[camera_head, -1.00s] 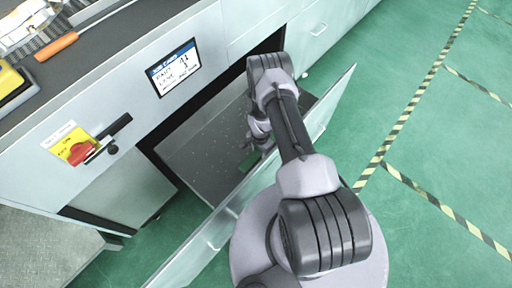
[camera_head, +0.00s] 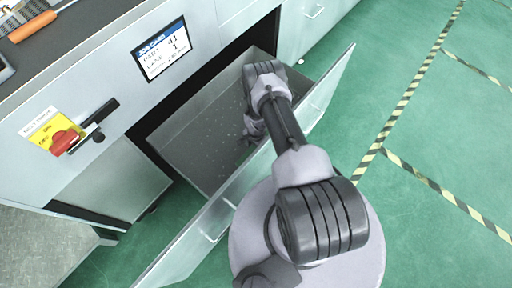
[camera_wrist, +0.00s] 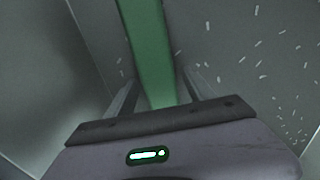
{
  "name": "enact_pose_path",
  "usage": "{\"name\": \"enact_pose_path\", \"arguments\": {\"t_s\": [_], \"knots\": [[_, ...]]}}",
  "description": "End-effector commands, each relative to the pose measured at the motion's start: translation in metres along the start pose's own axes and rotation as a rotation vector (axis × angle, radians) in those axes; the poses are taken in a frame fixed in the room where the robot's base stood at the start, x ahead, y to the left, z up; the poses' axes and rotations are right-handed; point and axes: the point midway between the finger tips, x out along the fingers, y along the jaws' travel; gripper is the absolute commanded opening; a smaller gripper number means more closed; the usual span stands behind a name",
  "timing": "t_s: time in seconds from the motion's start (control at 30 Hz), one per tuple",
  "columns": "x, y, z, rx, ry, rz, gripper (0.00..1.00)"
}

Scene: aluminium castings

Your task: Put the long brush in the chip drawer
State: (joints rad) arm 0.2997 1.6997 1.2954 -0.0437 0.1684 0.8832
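The chip drawer (camera_head: 205,222) is pulled open, with small pale chips scattered on its grey floor. My gripper (camera_head: 250,136) reaches down inside the open drawer, towards its right end. In the wrist view, a long green bar, which appears to be the long brush (camera_wrist: 148,45), runs from the top edge down between the two fingers of my gripper (camera_wrist: 160,85). The fingers close on its sides. The brush's bristles are not in view, and in the head view my arm hides the brush. Chips also show in the wrist view, right of the bar.
Above the drawer, the cabinet front carries a job card screen (camera_head: 160,49) and a red rotary switch (camera_head: 65,141) on a yellow plate. An orange-handled tool (camera_head: 33,27) lies on top. Green floor with striped tape is clear to the right.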

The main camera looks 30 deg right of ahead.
Motion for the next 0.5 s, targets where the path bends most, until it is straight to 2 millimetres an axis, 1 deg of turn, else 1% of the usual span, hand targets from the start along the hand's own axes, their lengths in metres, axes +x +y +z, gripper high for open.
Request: {"name": "enact_pose_path", "arguments": {"t_s": [0.17,0.23,0.27,0.33,0.5], "knots": [[0.0,0.0,0.0,0.0,0.0,0.0,0.62],[-0.005,0.0,0.0,0.0,0.0,0.0,0.62],[-0.011,0.0,0.0,0.0,0.0,0.0,0.62],[-0.03,0.0,0.0,0.0,0.001,-0.001,0.62],[-0.082,-0.001,-0.001,0.0,0.001,-0.001,0.62]]}}
